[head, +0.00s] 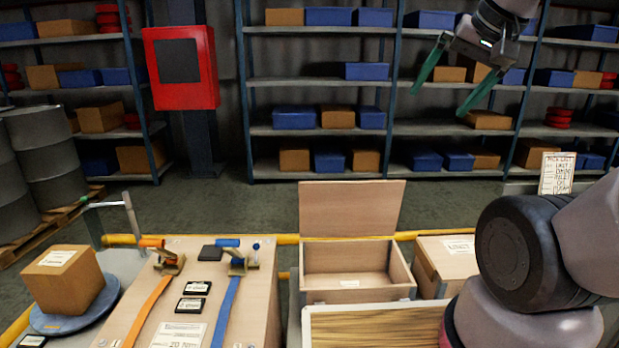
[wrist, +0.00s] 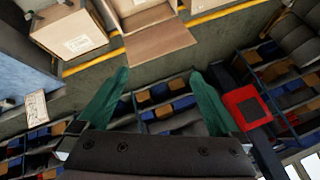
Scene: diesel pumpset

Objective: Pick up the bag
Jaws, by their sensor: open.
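I cannot make out a bag in either view. A small pinkish-red patch beside my arm in the head view, low and right of centre, is mostly hidden and I cannot tell what it is. My gripper (head: 439,102) is raised at the upper right of the head view, with its two green fingers spread and nothing between them. In the wrist view my gripper (wrist: 159,72) is also open and empty. It is well above the bench and apart from everything on it.
An open wooden box (head: 350,268) with a raised lid stands behind a wood-grained surface (head: 375,325). A closed carton (head: 447,258) is to its right. A wooden panel (head: 190,265) with clamps and straps and a small carton (head: 65,280) are left. Shelves line the back.

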